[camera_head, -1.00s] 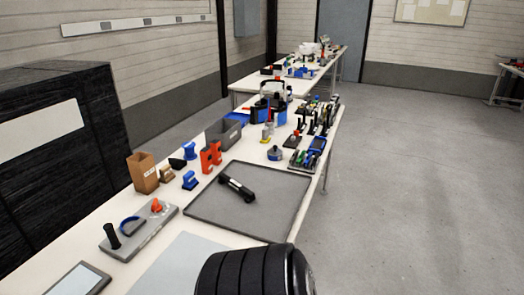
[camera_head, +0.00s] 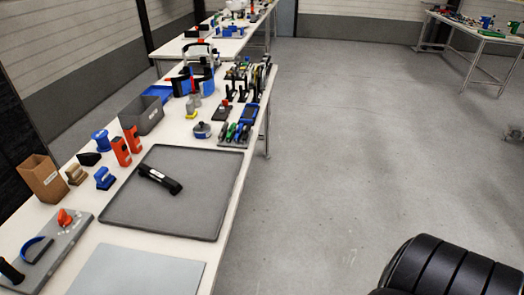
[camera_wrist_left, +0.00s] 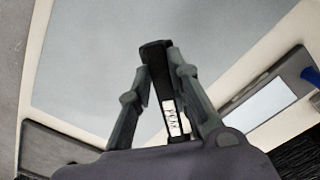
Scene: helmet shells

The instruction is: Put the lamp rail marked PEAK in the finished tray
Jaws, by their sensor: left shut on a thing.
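My left gripper (camera_wrist_left: 160,88) shows in the left wrist view, shut on a black lamp rail (camera_wrist_left: 155,60). In the head view, another black rail-like piece (camera_head: 159,180) with a white mark lies on a large grey tray (camera_head: 120,215) on the bench. I cannot read a name on this tray. My left gripper is outside the head view, and my right gripper is in neither view.
A pale grey mat (camera_head: 135,272) lies in front of the tray. Left of the tray are a brown box (camera_head: 42,180), orange blocks (camera_head: 122,151) and blue pieces (camera_head: 104,178). A grey bin (camera_head: 141,115) and racks (camera_head: 232,132) stand beyond.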

